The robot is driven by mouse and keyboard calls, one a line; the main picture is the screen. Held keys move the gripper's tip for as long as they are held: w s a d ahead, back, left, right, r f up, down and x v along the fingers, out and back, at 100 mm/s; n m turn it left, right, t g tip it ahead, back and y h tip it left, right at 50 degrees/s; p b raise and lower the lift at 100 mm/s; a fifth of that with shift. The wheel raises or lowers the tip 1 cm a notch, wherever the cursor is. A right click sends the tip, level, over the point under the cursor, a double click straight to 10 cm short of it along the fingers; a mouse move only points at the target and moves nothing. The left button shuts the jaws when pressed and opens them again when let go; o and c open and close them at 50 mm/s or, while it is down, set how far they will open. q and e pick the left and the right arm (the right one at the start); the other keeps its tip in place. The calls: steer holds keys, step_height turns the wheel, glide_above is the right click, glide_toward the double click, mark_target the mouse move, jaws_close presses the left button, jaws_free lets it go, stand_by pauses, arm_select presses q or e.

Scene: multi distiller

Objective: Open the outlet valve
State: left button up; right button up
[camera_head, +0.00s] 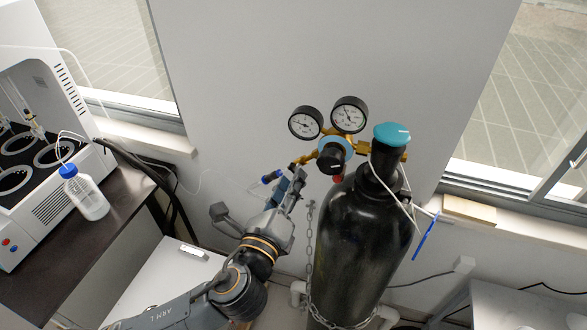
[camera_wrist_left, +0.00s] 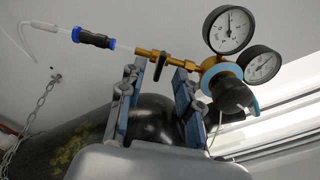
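The outlet valve is a small black lever (camera_wrist_left: 161,66) on the brass outlet pipe (camera_head: 303,160), left of the regulator. My left gripper (camera_head: 290,182) is just below that pipe. In the left wrist view, its two fingers (camera_wrist_left: 160,88) are apart, with the lever showing between their tips. The lever appears to point down across the pipe; I cannot tell whether a finger touches it. A blue and black hose connector (camera_wrist_left: 93,38) sits at the pipe's end. In the head view the lever is largely hidden. My right gripper is not in view.
The black gas cylinder (camera_head: 355,240) stands chained beside my left arm. The regulator carries two gauges (camera_head: 306,122) and a black knob (camera_head: 331,158); a teal knob (camera_head: 392,134) tops the cylinder. A bench with a bottle (camera_head: 90,199) is at left.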

arm_select(q)
steer(key=x, duration=0.2)
steer(key=shift+w+d, duration=0.15)
steer(key=shift+w, duration=0.15)
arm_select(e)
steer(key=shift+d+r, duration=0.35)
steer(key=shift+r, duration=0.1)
arm_select(q)
steer(key=shift+s, duration=0.1)
jaws_close()
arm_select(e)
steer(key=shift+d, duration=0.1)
